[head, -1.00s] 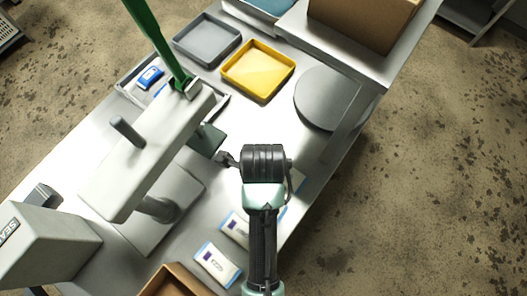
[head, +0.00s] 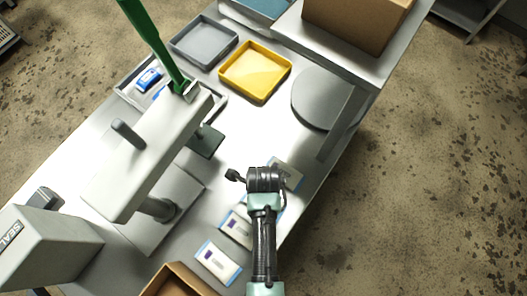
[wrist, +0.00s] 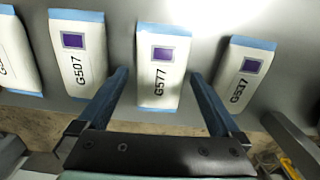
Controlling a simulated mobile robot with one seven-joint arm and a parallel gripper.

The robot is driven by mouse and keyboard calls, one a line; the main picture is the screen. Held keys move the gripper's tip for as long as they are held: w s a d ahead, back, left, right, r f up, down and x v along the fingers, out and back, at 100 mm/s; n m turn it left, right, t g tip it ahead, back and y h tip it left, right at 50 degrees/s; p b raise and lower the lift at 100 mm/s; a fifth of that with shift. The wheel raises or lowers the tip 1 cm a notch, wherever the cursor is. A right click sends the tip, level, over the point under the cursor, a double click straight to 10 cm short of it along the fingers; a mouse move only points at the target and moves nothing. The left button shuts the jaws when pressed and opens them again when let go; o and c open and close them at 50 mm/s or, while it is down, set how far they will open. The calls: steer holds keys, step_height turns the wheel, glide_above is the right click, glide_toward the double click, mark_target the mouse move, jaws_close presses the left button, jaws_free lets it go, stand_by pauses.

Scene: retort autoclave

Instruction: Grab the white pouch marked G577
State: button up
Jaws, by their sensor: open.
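The white pouch marked G577 (wrist: 158,75) lies flat on the bench, with blue ends and a purple square, in the middle of the wrist view. My gripper (wrist: 159,78) is open, with one finger on each side of this pouch in that view. Nothing is held between the fingers. Whether the fingers touch the bench or the pouch, I cannot tell. In the head view my gripper and arm largely cover this pouch.
Similar pouches flank it: G507 (wrist: 78,55) on the left, another (wrist: 242,75) on the right with a hard-to-read mark. The bench edge is close on the near side. A press-like machine (head: 150,150), a yellow tray (head: 255,70) and a round plate (head: 318,98) stand around.

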steer(key=c, duration=1.4)
steer(key=shift+o, duration=0.2)
steer(key=shift+r, duration=0.1)
